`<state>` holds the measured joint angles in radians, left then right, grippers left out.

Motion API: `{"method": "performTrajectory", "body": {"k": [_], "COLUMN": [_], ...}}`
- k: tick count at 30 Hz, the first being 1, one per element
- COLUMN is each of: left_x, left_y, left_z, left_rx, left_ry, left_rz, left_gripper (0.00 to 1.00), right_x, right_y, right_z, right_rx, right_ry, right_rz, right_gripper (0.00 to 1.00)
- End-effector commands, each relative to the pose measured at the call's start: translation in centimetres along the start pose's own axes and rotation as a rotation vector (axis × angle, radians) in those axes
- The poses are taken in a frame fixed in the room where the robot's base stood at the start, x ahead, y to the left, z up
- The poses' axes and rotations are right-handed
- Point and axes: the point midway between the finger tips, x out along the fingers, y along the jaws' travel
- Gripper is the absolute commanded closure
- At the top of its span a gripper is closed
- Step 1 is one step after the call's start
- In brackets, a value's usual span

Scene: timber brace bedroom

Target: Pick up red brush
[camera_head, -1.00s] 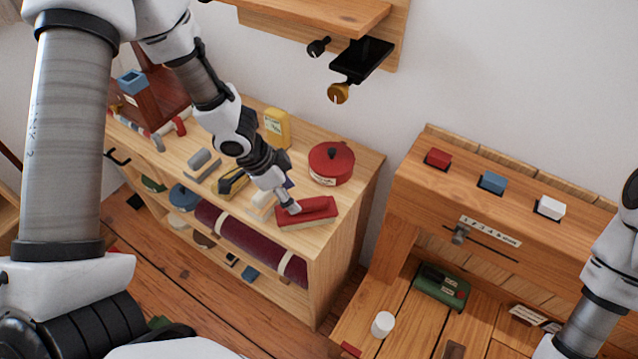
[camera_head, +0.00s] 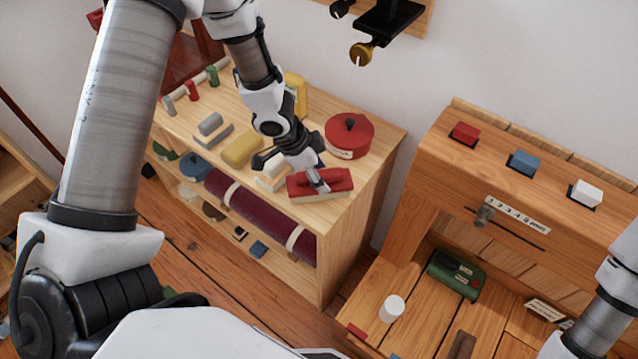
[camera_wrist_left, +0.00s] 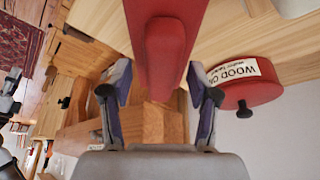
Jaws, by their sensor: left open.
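The red brush (camera_head: 339,182) lies on the top of the light wooden shelf unit near its front right corner. It has a raised red grip along a red base. My left gripper (camera_head: 308,174) is open and comes down over the brush, with a fingertip at its near side. In the left wrist view the red brush (camera_wrist_left: 163,45) runs down from the top edge between the two spread fingers (camera_wrist_left: 160,85). I cannot tell whether a finger touches it. My right gripper is out of view; only part of that arm shows at the lower right.
A round red container (camera_head: 349,134) with a black knob stands just behind the brush. A yellow block (camera_head: 242,149), a cream-coloured item (camera_head: 272,178) and a grey block (camera_head: 210,124) lie to the left. A wooden bench (camera_head: 440,150) stands to the right.

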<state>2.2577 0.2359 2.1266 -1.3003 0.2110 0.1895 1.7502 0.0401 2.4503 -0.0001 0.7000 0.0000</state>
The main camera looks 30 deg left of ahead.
Motion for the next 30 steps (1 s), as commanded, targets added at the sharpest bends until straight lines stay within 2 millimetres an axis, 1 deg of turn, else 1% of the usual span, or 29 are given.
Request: {"method": "performTrajectory", "body": {"k": [3, 5, 6, 7, 12, 14, 16, 26, 30], "left_x": [0.2, 0.15, 0.15, 0.15, 0.14, 0.15, 0.17, 0.25, -0.15], "left_y": [0.0, -0.01, -0.01, -0.01, -0.01, 0.0, 0.02, 0.08, 0.12], "left_z": [0.09, 0.07, 0.06, 0.06, 0.06, 0.07, 0.1, 0.2, 0.03], "left_rx": [0.0, 0.0, 0.0, 0.0, 0.0, 0.0, 0.0, 0.0, -0.001], "left_ry": [0.0, 0.0, 0.0, 0.0, 0.0, 0.0, -0.001, -0.003, -0.004], "left_rz": [0.0, 0.0, 0.0, 0.0, 0.0, 0.0, 0.001, 0.002, 0.003], "left_gripper": [0.4, 0.61, 0.75, 0.8, 0.82, 0.96, 1.0, 1.0, 1.0], "right_x": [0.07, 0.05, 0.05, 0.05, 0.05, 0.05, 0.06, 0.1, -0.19], "right_y": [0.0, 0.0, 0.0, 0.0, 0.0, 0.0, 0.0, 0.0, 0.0], "right_z": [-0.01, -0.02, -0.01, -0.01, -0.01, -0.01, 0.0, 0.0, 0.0], "right_rx": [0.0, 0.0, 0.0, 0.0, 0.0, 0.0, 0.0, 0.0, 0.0], "right_ry": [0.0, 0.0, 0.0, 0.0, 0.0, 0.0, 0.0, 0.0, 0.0], "right_rz": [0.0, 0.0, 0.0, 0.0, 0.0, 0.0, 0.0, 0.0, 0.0], "right_gripper": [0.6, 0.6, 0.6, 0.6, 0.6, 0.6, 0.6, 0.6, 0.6]}}
